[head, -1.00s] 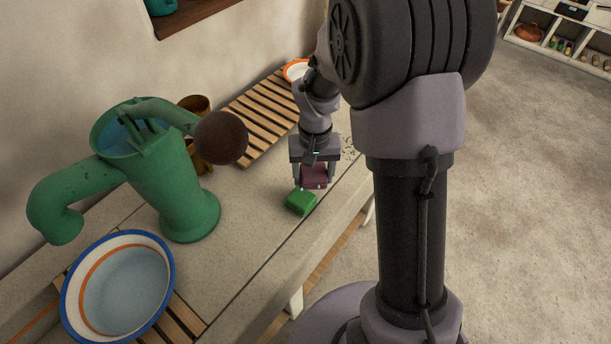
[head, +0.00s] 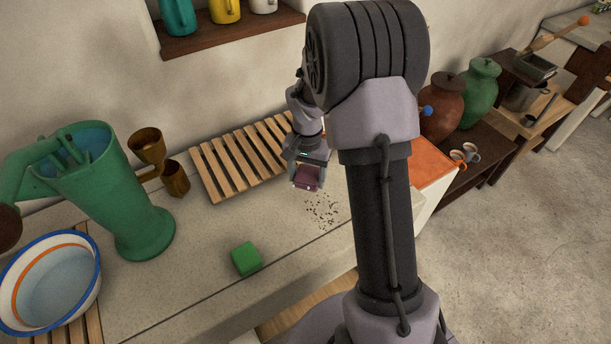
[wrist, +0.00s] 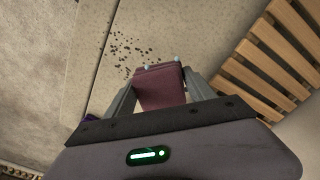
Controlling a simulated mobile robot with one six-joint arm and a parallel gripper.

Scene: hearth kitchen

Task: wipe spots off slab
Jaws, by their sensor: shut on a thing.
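My gripper (head: 307,186) is shut on a folded maroon cloth (head: 306,176), which also shows between the fingers in the wrist view (wrist: 161,88). The gripper is over the stone slab (head: 215,258), close to the slatted wooden rack. I cannot tell whether the cloth touches the slab. A patch of small dark spots (head: 322,210) lies on the slab just right of and below the cloth in the head view. In the wrist view the spots (wrist: 128,50) show just beyond and left of the cloth.
A green block (head: 246,259) sits on the slab left of the spots. A blue-rimmed basin (head: 48,280) stands far left. An orange-topped surface (head: 437,160) is at the right.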

